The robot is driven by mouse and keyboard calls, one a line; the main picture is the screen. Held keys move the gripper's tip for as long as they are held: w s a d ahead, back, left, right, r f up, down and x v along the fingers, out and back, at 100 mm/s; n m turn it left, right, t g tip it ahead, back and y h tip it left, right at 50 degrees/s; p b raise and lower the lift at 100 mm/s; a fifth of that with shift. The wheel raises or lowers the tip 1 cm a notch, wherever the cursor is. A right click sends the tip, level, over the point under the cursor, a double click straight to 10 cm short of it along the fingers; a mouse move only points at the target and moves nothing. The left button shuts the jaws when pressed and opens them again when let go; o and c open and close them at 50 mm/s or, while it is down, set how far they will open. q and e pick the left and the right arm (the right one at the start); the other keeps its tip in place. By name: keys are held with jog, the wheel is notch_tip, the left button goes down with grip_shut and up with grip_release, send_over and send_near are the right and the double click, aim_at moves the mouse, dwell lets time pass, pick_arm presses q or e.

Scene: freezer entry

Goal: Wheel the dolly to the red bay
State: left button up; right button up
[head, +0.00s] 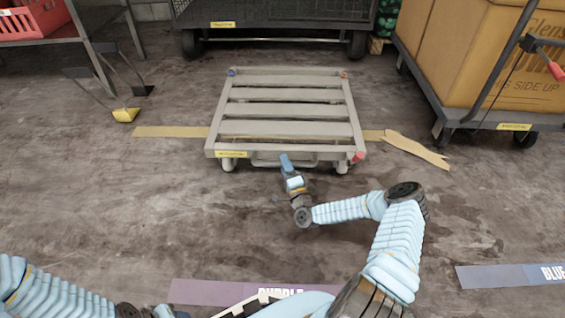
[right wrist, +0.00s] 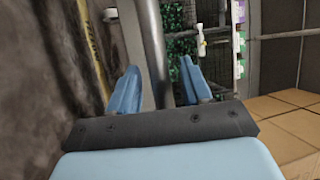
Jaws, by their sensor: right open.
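The dolly (head: 285,110), a pale grey slatted platform on small wheels, stands on the floor in the middle of the head view, over a strip of tan tape. My right gripper (head: 285,158) is at the dolly's near edge, by its low front handle bar. In the right wrist view, the blue fingers of the right gripper (right wrist: 160,78) are apart, with a grey bar (right wrist: 152,45) passing between them; I cannot tell whether they touch it. My left arm shows at the lower left, but its gripper does not. No red bay marking is in view.
A purple floor marking (head: 215,292) lies at the near edge and a blue one (head: 510,275) at right. A cart with cardboard boxes (head: 490,50) stands at right, a dark mesh cart (head: 275,15) behind. A yellow-footed stand (head: 126,114) is at left.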

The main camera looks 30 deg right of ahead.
jog(key=shift+x, duration=1.25)
grip_shut()
